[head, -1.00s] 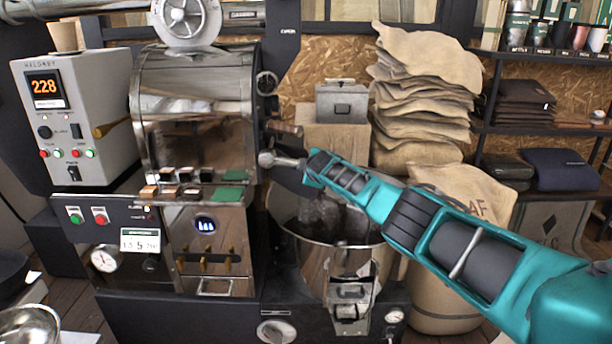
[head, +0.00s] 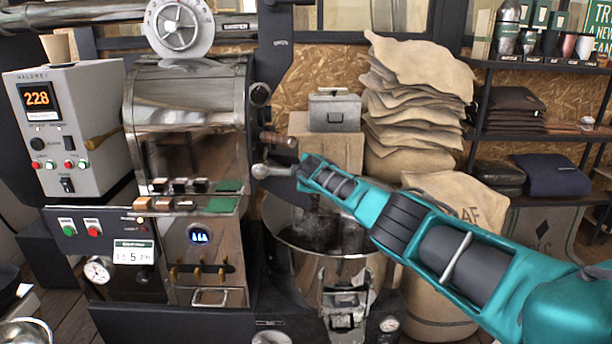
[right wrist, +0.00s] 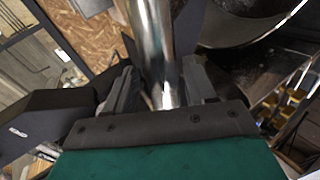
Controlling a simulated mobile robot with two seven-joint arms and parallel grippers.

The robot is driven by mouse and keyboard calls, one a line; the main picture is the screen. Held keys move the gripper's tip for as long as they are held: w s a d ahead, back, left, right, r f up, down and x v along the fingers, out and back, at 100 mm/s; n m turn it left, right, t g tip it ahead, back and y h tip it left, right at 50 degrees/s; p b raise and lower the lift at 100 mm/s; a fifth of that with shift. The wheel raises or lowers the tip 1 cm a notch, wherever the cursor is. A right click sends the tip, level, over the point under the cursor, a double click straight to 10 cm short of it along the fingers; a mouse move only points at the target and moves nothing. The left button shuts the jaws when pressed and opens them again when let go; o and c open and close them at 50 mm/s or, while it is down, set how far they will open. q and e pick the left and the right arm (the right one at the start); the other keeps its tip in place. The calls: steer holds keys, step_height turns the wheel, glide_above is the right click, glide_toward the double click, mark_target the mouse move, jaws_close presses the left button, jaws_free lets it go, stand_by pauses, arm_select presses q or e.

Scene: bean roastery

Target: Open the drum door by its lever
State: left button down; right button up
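The roaster drum (head: 187,100) is a shiny metal cylinder left of centre in the head view. The metal lever, with a round knob (head: 261,171), sticks out at its lower right, above the cooling bin. My right arm reaches in from the right, and my right gripper (head: 298,172) is at the lever's outer end. In the right wrist view the lever's bright rod (right wrist: 155,45) lies between the two fingers (right wrist: 160,92), which appear closed against it. The drum door itself is hard to make out beside my arm. My left gripper is not in view.
A round metal cooling bin (head: 285,243) sits under the lever. A dark handle (head: 278,141) projects just above it. A grey control box (head: 85,150) reading 228 stands left. Stacked burlap sacks (head: 400,120) and a cardboard box (head: 345,154) are behind my arm.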

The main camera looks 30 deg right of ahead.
stand_by(0.3)
steer(key=shift+s+a+r+p, duration=0.2)
steer(key=shift+s+p, duration=0.05)
steer(key=shift+p, duration=0.2)
steer(key=p+v, duration=0.1)
steer(key=v, duration=1.1)
steer(key=shift+s+p, duration=0.15)
steer(key=shift+p, duration=0.15)
